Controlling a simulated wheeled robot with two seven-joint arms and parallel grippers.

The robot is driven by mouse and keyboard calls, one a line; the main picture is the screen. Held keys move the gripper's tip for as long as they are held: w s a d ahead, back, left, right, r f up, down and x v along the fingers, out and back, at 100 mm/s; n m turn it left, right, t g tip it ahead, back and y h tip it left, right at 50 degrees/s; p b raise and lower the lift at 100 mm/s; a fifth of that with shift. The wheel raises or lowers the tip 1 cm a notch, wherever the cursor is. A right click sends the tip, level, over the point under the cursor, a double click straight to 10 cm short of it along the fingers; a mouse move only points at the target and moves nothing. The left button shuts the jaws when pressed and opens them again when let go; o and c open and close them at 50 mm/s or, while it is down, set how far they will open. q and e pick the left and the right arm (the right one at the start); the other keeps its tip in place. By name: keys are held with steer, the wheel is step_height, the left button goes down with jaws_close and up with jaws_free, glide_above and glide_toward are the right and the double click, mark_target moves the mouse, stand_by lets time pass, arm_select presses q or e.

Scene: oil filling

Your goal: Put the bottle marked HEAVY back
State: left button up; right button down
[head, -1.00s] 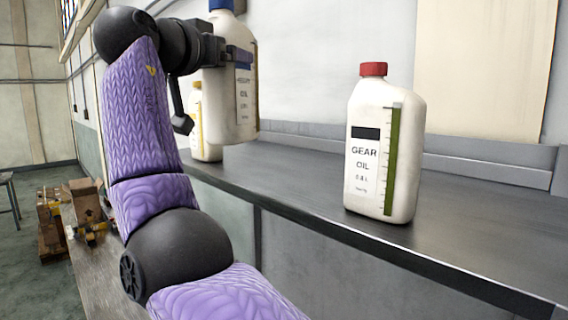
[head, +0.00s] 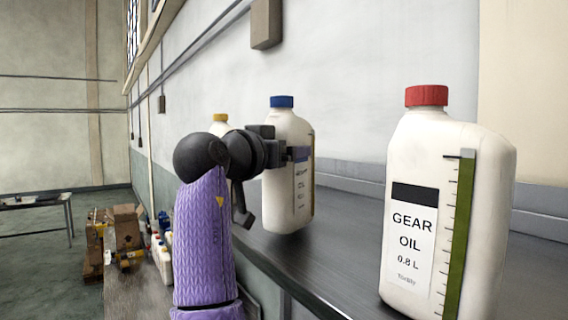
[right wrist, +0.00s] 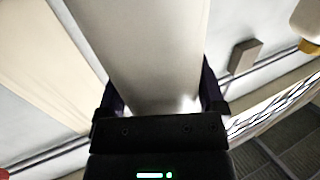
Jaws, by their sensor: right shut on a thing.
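The blue-capped white bottle (head: 287,195) is upright at the middle of the head view. Its label is turned aside and too small to read now; earlier its first word looks like HEAVY. My right gripper (head: 292,153) is shut around the upper body of this bottle, and the right wrist view shows the pale bottle body (right wrist: 150,50) between the fingers. The bottle's base is over the dark shelf (head: 340,250); I cannot tell whether it touches. My left gripper is not in view.
A red-capped GEAR OIL bottle (head: 445,210) stands close at the right. A yellow-capped bottle (head: 220,124) stands behind my arm, mostly hidden. Shelf between the blue and red bottles is clear. Boxes (head: 125,232) and small bottles (head: 160,250) are at lower left.

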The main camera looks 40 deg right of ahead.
steer(key=shift+s+a+f, duration=0.1)
steer(key=shift+f, duration=0.4)
jaws_free()
steer(key=shift+f, duration=0.1)
steer(key=b+v, duration=0.4)
steer(key=v, duration=0.8)
steer(key=shift+b, duration=0.35)
